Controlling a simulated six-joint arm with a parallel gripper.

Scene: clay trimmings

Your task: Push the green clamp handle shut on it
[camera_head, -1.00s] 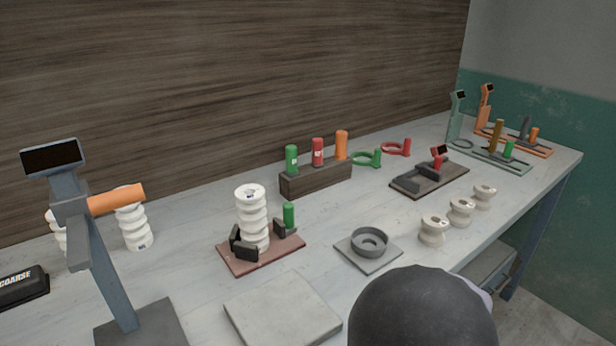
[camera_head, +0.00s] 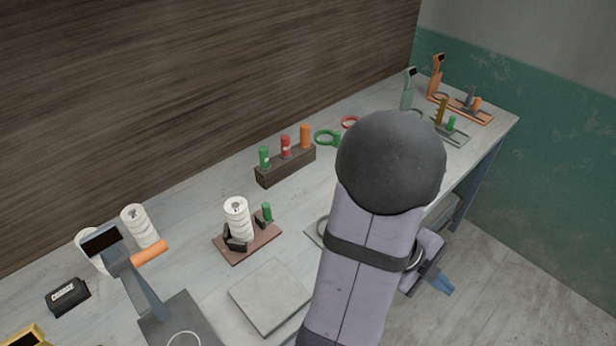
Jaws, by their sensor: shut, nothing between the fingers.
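A white ridged piece (camera_head: 237,221) stands upright on a reddish-brown base plate (camera_head: 240,257), with dark clamp jaws (camera_head: 235,242) around its foot. A green clamp handle (camera_head: 267,211) stands upright at the right of the base, apart from the white piece. What looks like my gripper (camera_head: 442,283), with blue fingers, is partly hidden behind my arm, off the table's front edge. It looks shut and empty, well to the right of the clamp.
A rack (camera_head: 286,166) with green, red and orange handled tools stands behind the clamp. A grey slab (camera_head: 269,297) lies in front. A blue-grey stand (camera_head: 140,275) with an orange lever is at left. My raised arm hides the table's right-middle part.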

